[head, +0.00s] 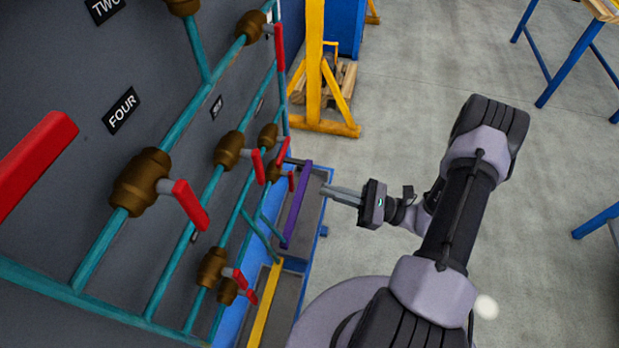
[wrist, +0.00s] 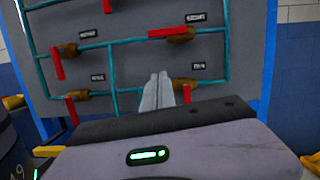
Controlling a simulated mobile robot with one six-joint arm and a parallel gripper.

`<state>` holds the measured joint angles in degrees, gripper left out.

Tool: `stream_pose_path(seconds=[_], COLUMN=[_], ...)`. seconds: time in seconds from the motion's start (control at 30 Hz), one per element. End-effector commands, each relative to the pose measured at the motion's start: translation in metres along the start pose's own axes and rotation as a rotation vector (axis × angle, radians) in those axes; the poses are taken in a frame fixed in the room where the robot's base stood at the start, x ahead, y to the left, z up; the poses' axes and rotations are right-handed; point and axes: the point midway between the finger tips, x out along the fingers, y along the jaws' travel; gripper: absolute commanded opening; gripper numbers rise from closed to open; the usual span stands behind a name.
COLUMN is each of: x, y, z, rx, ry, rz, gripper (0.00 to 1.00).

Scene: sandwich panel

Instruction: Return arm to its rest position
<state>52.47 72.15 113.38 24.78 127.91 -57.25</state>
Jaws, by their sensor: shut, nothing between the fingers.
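My gripper (head: 326,190) is shut and empty. In the head view its fingers point left toward the panel (head: 60,85), a short way off it, near the lower valves. In the wrist view the closed fingers of my gripper (wrist: 157,90) point at the panel (wrist: 140,68). A red-handled valve (wrist: 186,84) shows just right of the fingertips. My arm (head: 458,215) is bent and reaches up from the bottom of the head view.
The panel carries teal pipes (head: 170,130) and several brown valves with red handles, such as one at the sign FOUR (head: 140,185). A yellow post (head: 314,70) stands behind. Blue-legged tables (head: 570,65) stand far right. The grey floor (head: 420,60) between is clear.

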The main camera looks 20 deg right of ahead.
Motion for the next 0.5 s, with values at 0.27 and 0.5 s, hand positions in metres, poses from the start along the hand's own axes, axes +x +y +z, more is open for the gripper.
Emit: stream_pose_path(seconds=[0.27, 0.5], x=[0.015, 0.076], y=[0.009, 0.093], z=[0.020, 0.105], rx=[-0.041, -0.356], ry=[0.045, 0.415], rz=[0.134, 0.854], gripper=[0.00, 0.00])
